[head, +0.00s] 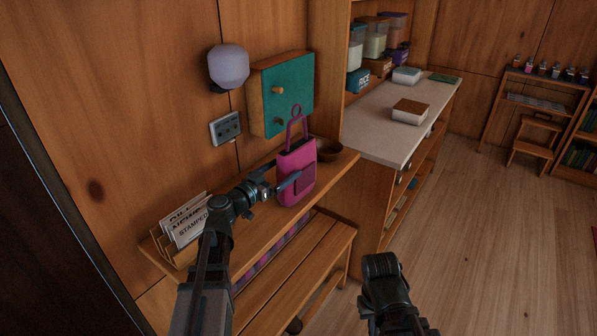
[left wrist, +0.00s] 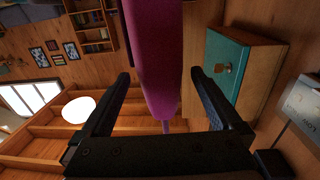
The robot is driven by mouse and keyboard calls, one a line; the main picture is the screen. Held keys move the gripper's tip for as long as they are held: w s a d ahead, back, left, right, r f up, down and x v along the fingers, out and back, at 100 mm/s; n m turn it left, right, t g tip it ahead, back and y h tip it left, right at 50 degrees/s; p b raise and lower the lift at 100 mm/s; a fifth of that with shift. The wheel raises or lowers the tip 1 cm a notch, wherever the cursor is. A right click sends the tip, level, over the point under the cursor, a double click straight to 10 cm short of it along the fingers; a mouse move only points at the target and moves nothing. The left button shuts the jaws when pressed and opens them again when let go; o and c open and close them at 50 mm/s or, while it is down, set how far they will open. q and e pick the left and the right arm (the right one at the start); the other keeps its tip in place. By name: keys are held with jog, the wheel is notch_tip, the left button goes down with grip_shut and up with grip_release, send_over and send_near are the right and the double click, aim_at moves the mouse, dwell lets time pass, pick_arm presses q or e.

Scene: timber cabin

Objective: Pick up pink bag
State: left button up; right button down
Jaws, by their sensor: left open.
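The pink bag (head: 297,171) stands upright on the wooden wall shelf, with a handle loop at its top and a small pocket on its front. My left gripper (head: 282,184) is open at the bag's left side, and one finger shows in front of the bag. In the left wrist view the bag (left wrist: 158,55) appears in the space between the two spread fingers (left wrist: 163,98), with gaps on both sides. I cannot tell how far the bag reaches in between them. A dark part of my right arm shows at the bottom; its jaw state is unclear.
A teal-fronted box (head: 290,95) hangs on the wall behind. A slatted bench (head: 300,275) stands below; open floor lies right.

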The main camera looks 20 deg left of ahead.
aim_at(294, 161)
pick_arm(q)
jog(key=shift+w+d, duration=0.2)
jog(key=shift+w, duration=0.1)
jog(key=x, duration=0.5)
jog(key=shift+w+a, duration=0.1)
jog(key=shift+a, duration=0.15)
jog(key=shift+r, duration=0.1)
grip_shut()
